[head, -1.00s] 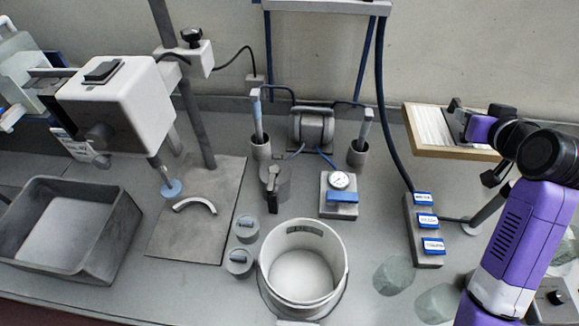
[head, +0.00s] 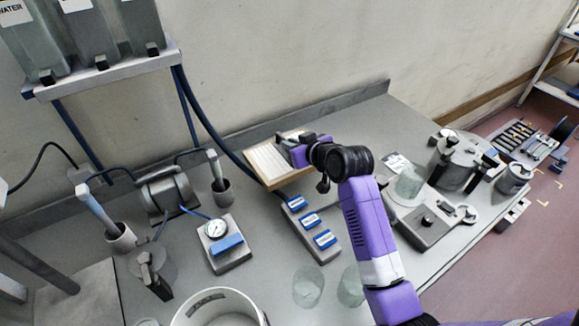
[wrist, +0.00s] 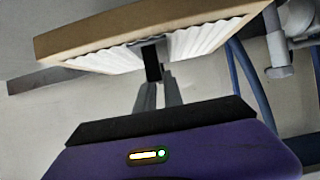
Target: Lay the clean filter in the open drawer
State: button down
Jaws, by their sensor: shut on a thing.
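The clean filter (head: 266,163) is a white pleated panel in a tan frame. It is held up above the bench, left of my gripper (head: 288,150) in the head view. In the wrist view the filter (wrist: 95,36) fills the top, with its frame edge and white pleats showing. My gripper (wrist: 158,88) is shut on the filter at its near side. The filter is tilted in the head view. No open drawer shows in either view.
Below the filter stand a block with blue labels (head: 311,222) and a gauge box (head: 222,243). Glass jars (head: 308,287) stand at the front. A machine with a round pot (head: 459,160) stands at the right. Shelving (head: 556,72) stands beyond the floor.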

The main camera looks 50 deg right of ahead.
notch_tip(320, 180, down, 9)
jog(key=shift+f+p, duration=0.1)
jog(key=shift+p, duration=0.2)
jog(key=shift+f, duration=0.15)
jog(key=c, duration=1.5)
grip_release()
jog(key=shift+o, duration=0.2)
